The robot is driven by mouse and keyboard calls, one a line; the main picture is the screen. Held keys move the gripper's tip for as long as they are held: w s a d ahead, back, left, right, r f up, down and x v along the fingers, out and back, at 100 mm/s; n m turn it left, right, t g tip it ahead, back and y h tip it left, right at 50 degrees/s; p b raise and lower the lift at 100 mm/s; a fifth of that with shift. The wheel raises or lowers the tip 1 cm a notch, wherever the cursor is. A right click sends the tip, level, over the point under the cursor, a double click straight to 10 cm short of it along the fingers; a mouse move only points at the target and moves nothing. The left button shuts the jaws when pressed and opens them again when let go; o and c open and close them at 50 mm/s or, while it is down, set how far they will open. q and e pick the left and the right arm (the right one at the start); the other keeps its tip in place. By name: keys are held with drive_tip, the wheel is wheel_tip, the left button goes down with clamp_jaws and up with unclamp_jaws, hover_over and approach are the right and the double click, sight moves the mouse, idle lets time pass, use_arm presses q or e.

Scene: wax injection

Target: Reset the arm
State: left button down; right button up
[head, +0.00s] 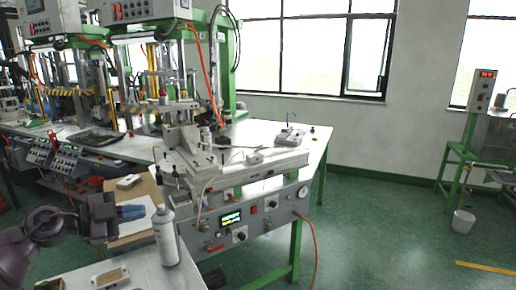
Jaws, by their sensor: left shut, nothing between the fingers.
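My left gripper (131,212) comes in from the left with its blue fingertips together and nothing between them. It hovers over the near bench area, over a pale sheet or board (132,222). A white spray can (164,236) stands upright just right of the fingertips; whether they touch cannot be told. My right gripper is not in view.
The wax injection machine (236,225) stands right of the can, with dials and a lit display. A small wooden-looking block (111,277) lies on the near white table (190,275).

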use_arm(q)
drive_tip(key=s+a+f+n+y, duration=0.1)
drive_tip(key=s+f+n+y, duration=0.4)
drive_tip(key=s+f+n, duration=0.1)
drive_tip(key=s+a+f+n+y, duration=0.1)
drive_tip(key=s+f+n+y, duration=0.4)
drive_tip(key=s+f+n, duration=0.2)
drive_tip(key=s+a+f+n+y, duration=0.2)
drive_tip(key=s+f+n+y, duration=0.4)
drive_tip(key=s, duration=0.4)
wheel_tip(320, 180, down, 2)
drive_tip(key=shift+n, duration=0.5)
drive_tip(key=s+d+f+m+g+h, duration=0.1)
drive_tip(key=s+d+f+g, duration=0.15)
drive_tip(key=s, duration=0.25)
drive_tip(key=s+d+f+g+h, duration=0.1)
drive_tip(key=s+g, duration=0.2)
drive_tip(key=s, duration=0.3)
drive_tip(key=w+f+t, duration=0.7)
drive_tip(key=f+t, duration=0.1)
drive_tip(key=f, duration=0.2)
drive_tip(key=shift+w+m+h, duration=0.25)
drive_tip(key=shift+m+h, duration=0.15)
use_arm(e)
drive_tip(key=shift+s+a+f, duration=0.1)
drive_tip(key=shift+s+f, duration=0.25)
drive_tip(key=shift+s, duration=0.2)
